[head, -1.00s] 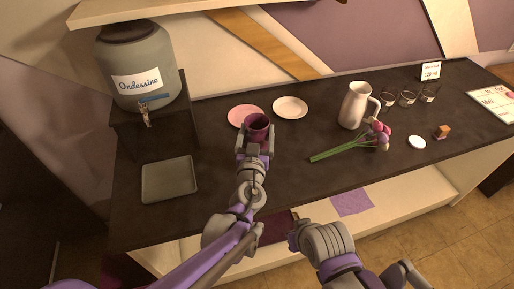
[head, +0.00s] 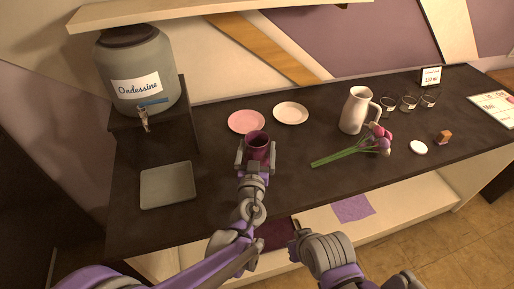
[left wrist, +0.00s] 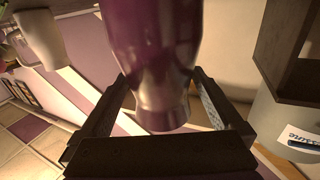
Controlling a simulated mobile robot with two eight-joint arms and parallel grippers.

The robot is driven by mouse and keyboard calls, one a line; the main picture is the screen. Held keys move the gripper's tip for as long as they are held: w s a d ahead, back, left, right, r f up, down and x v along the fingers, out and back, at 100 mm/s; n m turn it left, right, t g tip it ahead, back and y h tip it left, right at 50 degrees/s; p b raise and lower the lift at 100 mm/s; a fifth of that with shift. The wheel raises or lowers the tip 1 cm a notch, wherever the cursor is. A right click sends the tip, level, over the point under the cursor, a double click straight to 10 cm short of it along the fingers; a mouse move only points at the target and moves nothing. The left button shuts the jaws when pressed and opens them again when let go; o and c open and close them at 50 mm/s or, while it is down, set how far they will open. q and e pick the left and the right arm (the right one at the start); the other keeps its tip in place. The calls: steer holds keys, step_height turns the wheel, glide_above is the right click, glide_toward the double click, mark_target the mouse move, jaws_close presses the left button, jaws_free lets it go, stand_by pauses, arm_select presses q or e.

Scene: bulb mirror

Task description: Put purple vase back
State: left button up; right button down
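A pink plate (head: 246,121) and a white plate (head: 290,113) lie behind the vase. A grey tray (head: 168,185) and dispenser (head: 140,75) stand left. A purple cloth (head: 352,208) lies on the lower shelf.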

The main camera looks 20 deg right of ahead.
arm_select(q)
steer(key=shift+r, duration=0.15)
steer(key=v, duration=1.2)
steer(key=shift+b, duration=0.3)
